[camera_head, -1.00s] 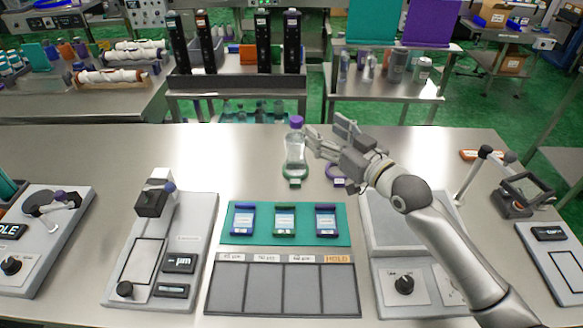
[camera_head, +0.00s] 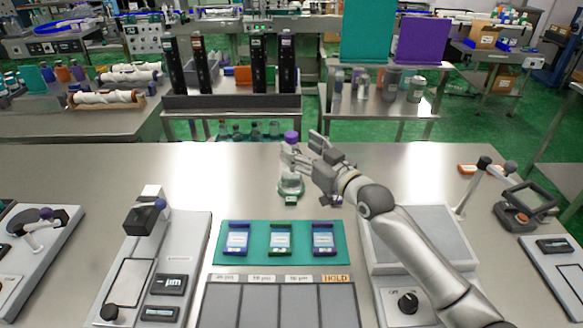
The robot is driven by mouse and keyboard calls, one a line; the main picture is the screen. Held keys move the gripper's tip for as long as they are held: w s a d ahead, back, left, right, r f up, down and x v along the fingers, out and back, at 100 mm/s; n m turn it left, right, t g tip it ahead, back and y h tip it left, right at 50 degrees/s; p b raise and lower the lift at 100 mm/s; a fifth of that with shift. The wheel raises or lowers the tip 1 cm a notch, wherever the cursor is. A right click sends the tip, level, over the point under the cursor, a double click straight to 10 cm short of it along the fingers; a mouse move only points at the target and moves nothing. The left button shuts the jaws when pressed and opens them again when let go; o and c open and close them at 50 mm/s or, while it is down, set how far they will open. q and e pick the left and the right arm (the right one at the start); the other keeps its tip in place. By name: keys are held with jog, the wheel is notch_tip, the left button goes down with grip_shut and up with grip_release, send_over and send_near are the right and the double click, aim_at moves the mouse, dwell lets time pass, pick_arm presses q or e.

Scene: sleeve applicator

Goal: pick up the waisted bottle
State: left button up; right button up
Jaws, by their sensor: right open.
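The waisted bottle (camera_head: 290,184) is clear with a purple cap and stands upright on the steel table, in a green ring-like base. My right gripper (camera_head: 300,148) is open at the bottle. One finger crosses in front of its middle, hiding its waist, and the other finger is up and to the right of the cap. I cannot tell whether a finger touches the bottle. My left gripper is out of view.
In front of the bottle lies a teal mat (camera_head: 259,254) with three labelled pieces, above a grey tray marked HOLD (camera_head: 336,278). A device with a black block (camera_head: 139,220) stands at left. A pale panel (camera_head: 425,236) lies below my right arm.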

aim_at(295, 144)
jog(key=x, duration=0.4)
jog(key=shift+s+a+r, duration=0.1)
jog(key=shift+a, duration=0.1)
grip_shut()
